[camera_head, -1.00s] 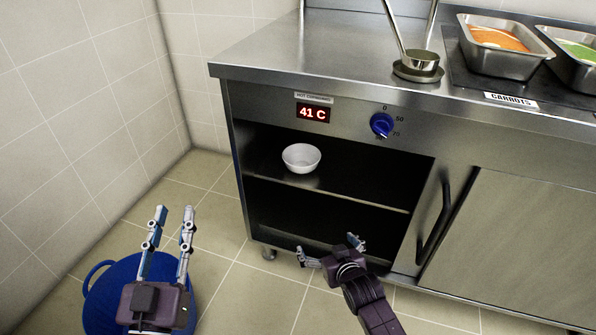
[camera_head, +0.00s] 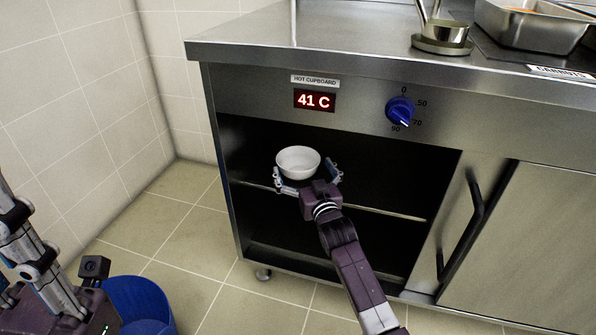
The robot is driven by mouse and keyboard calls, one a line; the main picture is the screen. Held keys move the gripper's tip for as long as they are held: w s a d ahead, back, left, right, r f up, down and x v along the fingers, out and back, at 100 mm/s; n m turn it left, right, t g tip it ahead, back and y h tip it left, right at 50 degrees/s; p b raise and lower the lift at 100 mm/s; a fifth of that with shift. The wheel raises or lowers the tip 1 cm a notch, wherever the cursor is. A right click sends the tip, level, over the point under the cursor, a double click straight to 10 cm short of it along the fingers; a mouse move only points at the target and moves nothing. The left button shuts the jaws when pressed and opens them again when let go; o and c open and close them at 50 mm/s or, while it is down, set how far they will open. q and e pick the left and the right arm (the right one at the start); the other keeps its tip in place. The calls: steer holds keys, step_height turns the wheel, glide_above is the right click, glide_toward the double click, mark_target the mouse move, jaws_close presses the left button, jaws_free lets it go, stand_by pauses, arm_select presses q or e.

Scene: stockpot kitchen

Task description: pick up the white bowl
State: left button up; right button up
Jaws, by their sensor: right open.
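The white bowl (camera_head: 298,160) stands upright on the upper shelf of the open hot cupboard, near the shelf's front edge. My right gripper (camera_head: 307,172) is open at the shelf front, with one finger at the left of the bowl and the other at its right. I cannot tell whether the fingers touch the bowl. My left gripper (camera_head: 28,262) is at the lower left, only partly in view, away from the bowl; its fingertips are not clearly shown.
The shelf edge (camera_head: 385,212) runs just under my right gripper. The cupboard door (camera_head: 530,235) with its dark handle (camera_head: 467,220) is at the right. A blue bucket (camera_head: 143,305) stands on the floor at lower left. The shelf right of the bowl is empty.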

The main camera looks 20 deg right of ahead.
mark_target(293, 149)
steer(key=shift+w+f+b, duration=0.1)
steer(key=shift+w+b, duration=0.75)
steer(key=shift+w, duration=1)
steer(key=c, duration=1)
